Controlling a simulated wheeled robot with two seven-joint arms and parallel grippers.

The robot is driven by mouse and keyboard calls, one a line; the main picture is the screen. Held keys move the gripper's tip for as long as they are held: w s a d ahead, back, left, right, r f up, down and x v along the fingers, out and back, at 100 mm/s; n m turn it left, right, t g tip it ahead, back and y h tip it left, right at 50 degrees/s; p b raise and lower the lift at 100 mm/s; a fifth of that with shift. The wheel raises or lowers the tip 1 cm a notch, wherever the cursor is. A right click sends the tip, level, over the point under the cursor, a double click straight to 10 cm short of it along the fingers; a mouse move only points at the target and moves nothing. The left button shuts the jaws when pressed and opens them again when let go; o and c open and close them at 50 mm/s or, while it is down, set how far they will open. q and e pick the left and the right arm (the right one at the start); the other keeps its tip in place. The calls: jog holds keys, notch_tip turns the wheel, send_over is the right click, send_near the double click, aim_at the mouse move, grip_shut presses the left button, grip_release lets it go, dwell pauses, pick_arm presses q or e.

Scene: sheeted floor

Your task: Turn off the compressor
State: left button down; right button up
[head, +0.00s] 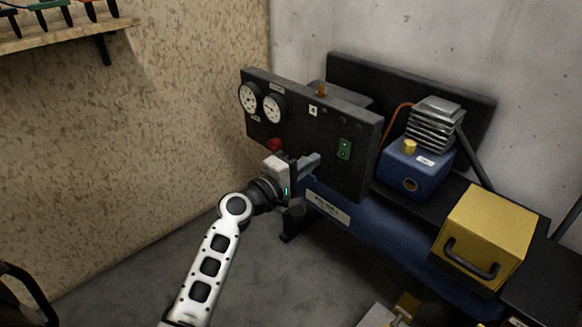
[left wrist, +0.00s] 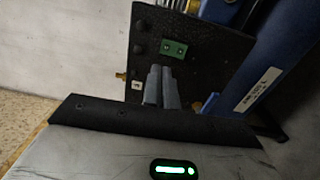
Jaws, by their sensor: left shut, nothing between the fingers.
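The compressor has an upright black control panel (head: 310,125) above a long blue tank (head: 375,235). A green switch (head: 344,149) sits on the right part of the panel; it also shows in the left wrist view (left wrist: 173,49). My left gripper (head: 314,160) is shut and empty in front of the panel, left of and a little below the switch in the head view. In the left wrist view its grey closed fingers (left wrist: 162,84) point toward the panel, just below the switch. I cannot tell whether they touch the panel. My right gripper is not in view.
Two round gauges (head: 260,102) and a red knob (head: 275,145) are on the panel's left part. A blue pump unit (head: 415,168) and a yellow box (head: 485,235) with a black handle stand to the right. A wooden shelf (head: 65,35) hangs upper left.

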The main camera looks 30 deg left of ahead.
pick_arm(q)
jog(key=v, duration=0.4)
jog(key=shift+s+a+r, duration=0.1)
jog(key=shift+s+r, duration=0.3)
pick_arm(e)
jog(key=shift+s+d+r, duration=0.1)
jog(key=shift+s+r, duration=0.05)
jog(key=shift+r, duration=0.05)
